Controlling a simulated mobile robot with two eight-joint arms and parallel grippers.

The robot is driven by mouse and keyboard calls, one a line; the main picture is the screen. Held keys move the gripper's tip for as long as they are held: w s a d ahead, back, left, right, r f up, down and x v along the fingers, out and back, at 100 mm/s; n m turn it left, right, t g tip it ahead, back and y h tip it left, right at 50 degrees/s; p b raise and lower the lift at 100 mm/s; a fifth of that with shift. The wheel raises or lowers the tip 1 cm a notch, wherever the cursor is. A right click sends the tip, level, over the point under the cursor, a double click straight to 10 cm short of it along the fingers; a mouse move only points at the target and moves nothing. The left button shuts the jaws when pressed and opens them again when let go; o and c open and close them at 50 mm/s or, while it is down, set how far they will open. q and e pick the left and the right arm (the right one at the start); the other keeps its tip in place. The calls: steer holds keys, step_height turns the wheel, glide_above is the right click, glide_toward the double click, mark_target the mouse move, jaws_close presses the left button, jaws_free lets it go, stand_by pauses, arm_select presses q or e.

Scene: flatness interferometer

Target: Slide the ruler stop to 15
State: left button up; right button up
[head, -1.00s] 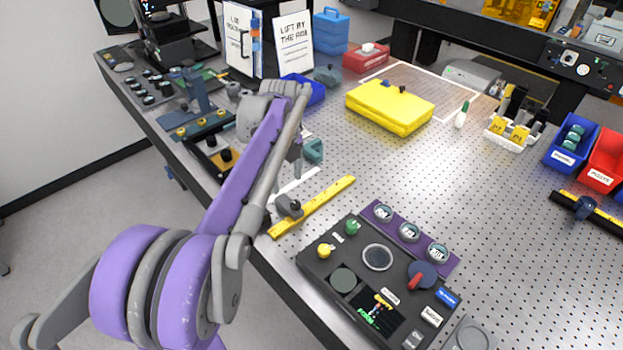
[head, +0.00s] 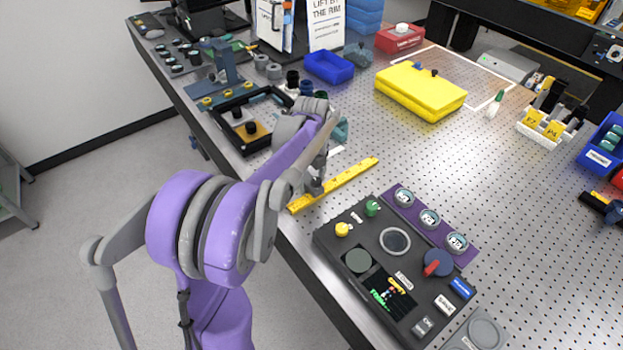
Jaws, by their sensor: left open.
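A yellow ruler (head: 350,176) lies slantwise on the perforated table near its front edge. A grey stop (head: 313,187) sits on the ruler's lower-left part, partly hidden by my gripper. My left gripper (head: 318,176) is open and points down right at the stop, its fingers over or around it; I cannot tell whether they touch it. The ruler's marks are too small to read. My right gripper is not in view.
A black control box (head: 330,237) with knobs and round gauges stands just right of the ruler. A yellow case (head: 420,90), a blue bin (head: 329,67) and a dark framed fixture (head: 250,118) lie behind.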

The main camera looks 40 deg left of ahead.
arm_select(q)
jaws_close()
stand_by(0.4)
stand_by(1.0)
